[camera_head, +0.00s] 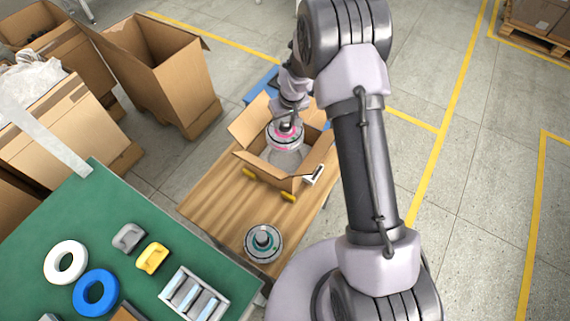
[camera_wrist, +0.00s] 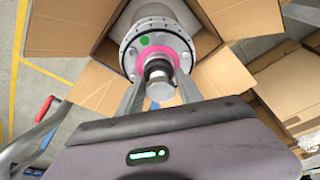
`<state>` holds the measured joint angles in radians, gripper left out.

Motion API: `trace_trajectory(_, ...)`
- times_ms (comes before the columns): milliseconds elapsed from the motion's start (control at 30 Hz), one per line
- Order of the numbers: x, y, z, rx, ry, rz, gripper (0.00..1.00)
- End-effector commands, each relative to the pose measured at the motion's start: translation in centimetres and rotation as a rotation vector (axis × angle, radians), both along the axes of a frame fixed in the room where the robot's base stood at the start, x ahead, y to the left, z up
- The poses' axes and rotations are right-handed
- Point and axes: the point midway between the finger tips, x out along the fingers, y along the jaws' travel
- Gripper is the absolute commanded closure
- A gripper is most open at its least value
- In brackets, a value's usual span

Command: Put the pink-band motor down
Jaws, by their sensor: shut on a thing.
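The pink-band motor (camera_head: 284,135) is a round grey metal hub with a pink ring. My gripper (camera_head: 287,121) is shut on its top shaft and holds it upright over the open cardboard box (camera_head: 267,183). In the wrist view the motor (camera_wrist: 158,45) sits between the two fingers of my gripper (camera_wrist: 160,88), with the box flaps (camera_wrist: 95,88) around it. A pale rounded shape shows in the box below the motor. I cannot tell whether the motor touches it.
A teal-band motor (camera_head: 263,243) stands on the wooden table (camera_head: 205,205) in front of the box. A green table (camera_head: 95,215) at left holds rings, a grey block, a yellow block and a rack (camera_head: 193,296). Large cardboard boxes (camera_head: 160,75) stand at upper left.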

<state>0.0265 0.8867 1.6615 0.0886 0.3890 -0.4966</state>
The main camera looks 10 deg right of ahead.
Motion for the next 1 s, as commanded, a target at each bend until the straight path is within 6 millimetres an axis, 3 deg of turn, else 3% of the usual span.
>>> trace_trajectory(33,0.1,0.0,-1.7,-0.001,-0.003,0.001,1.00)
trace_trajectory(133,0.1,0.0,-3.6,-0.001,-0.003,0.001,1.00)
trace_trajectory(367,0.2,0.0,-5.9,0.000,-0.005,0.001,1.00)
trace_trajectory(600,0.1,0.0,-10.9,-0.001,-0.003,0.001,1.00)
trace_trajectory(900,0.1,0.0,-15.0,-0.001,-0.004,0.000,1.00)
trace_trajectory(1000,0.2,0.0,-14.9,-0.001,-0.006,0.000,1.00)
